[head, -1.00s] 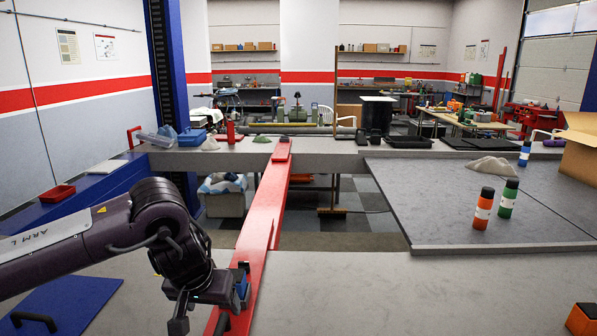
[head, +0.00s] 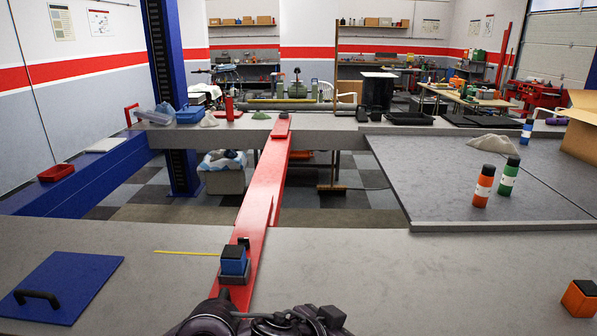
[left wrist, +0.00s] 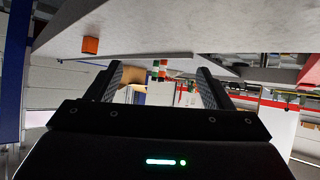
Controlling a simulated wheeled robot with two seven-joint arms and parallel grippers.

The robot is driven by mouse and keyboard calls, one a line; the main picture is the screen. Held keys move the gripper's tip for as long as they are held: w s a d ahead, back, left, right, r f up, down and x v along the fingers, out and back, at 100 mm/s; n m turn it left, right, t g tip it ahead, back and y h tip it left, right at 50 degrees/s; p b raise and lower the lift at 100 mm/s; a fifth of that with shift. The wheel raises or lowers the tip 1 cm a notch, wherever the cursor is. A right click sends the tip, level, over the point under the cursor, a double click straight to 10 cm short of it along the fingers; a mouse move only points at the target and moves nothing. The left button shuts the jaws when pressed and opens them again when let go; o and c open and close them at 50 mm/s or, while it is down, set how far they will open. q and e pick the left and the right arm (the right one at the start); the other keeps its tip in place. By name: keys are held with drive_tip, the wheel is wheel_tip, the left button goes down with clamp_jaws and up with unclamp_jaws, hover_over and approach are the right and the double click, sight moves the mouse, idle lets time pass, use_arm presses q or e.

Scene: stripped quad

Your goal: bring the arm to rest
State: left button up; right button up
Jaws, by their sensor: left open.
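My left gripper (left wrist: 163,82) is open in the left wrist view, with its two fingers apart and nothing between them. That view is turned over, with the grey bench top along its upper edge. In the head view only part of my left arm (head: 265,322) shows at the bottom centre edge, in front of the red beam (head: 262,195). I cannot make out the fingertips there. A blue block with a dark top (head: 233,261) sits on a dark base on the near end of the red beam, apart from my arm. My right arm is not in view.
A blue panel with a black handle (head: 62,285) lies at the near left. A yellow rod (head: 187,253) lies beside the beam. An orange block (head: 581,298) stands at the near right. Orange (head: 483,187) and green (head: 508,176) bottles stand on the grey tray.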

use_arm(q)
drive_tip(key=s+a+f+n+t+y, duration=0.1)
drive_tip(key=a+f+n+y, duration=0.2)
drive_tip(key=a, duration=0.4)
drive_tip(key=s+a+f+n+y, duration=0.2)
drive_tip(key=a+f, duration=0.1)
drive_tip(key=a, duration=0.5)
drive_tip(key=s+a+f+n+g+y, duration=0.2)
drive_tip(key=s+a+f+g+y, duration=0.25)
drive_tip(key=s+a+f, duration=0.65)
wheel_tip(320, 180, down, 27)
drive_tip(key=s+a+g, duration=0.2)
drive_tip(key=s, duration=0.1)
drive_tip(key=s+a+f, duration=0.2)
drive_tip(key=s+f, duration=0.7)
drive_tip(key=s+a+f, duration=0.1)
drive_tip(key=s+f, duration=0.8)
drive_tip(key=s, duration=0.1)
drive_tip(key=shift+s+a+f+g+h, duration=0.15)
drive_tip(key=shift+a+f+g+h, duration=0.05)
drive_tip(key=shift+a+g+h, duration=0.2)
